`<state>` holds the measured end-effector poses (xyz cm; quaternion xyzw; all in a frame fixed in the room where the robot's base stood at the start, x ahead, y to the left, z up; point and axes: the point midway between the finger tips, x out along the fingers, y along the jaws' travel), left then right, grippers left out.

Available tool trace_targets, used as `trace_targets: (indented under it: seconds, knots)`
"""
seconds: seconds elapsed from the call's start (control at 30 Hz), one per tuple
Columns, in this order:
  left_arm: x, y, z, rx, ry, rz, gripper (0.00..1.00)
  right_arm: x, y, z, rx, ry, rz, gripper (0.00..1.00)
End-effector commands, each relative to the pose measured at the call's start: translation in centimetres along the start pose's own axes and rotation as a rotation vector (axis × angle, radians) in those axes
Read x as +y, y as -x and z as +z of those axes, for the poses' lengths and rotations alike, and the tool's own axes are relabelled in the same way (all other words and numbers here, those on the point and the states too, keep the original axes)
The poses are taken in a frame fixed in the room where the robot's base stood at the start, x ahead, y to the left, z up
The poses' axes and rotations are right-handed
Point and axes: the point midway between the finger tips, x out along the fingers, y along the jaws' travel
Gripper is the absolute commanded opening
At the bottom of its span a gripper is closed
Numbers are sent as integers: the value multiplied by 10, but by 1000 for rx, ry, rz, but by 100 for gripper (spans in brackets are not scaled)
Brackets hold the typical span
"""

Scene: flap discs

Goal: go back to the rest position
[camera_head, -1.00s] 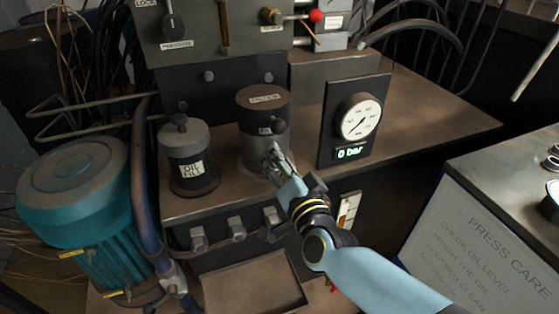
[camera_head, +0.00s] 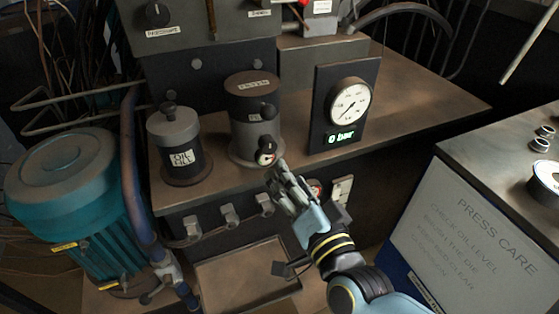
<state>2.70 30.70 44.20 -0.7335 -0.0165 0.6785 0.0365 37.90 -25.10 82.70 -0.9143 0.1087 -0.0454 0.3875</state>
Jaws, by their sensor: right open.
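My right gripper (camera_head: 281,180) is in the middle of the head view, at the front edge of the bench. It is open and holds nothing that I can see. Its fingertips are just below and right of the filter canister (camera_head: 243,124), a grey cylinder with a dark brown labelled top. My blue right forearm comes in from the lower right. My left gripper does not show.
An oil-fill pot (camera_head: 183,159) stands left of the canister. A gauge panel (camera_head: 344,107) reading 0 bar stands to the right. A teal motor (camera_head: 62,190) is at the left. A metal tray (camera_head: 235,277) lies below. A PRESS CARE sign (camera_head: 462,240) fronts the right-hand bench.

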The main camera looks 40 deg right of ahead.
Motion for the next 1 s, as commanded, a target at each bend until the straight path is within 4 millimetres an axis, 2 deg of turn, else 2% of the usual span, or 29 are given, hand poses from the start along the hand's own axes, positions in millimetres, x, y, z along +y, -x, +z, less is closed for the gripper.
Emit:
trace_targets:
  seconds: [0.1,0.23,0.73,0.83,0.87,0.93,1.0]
  knots:
    - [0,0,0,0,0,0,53,0,14,0,1,1,0,55]
    - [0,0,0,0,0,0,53,0,20,0,1,1,-1,55]
    - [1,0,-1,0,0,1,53,0,20,0,1,1,-1,55]
    - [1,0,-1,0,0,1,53,-4,12,-4,10,3,-16,55]
    - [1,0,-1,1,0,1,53,-1,7,-2,4,14,-22,55]
    - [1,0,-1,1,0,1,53,21,7,19,-56,57,-3,55]
    - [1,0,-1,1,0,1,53,52,13,49,-156,126,33,55]
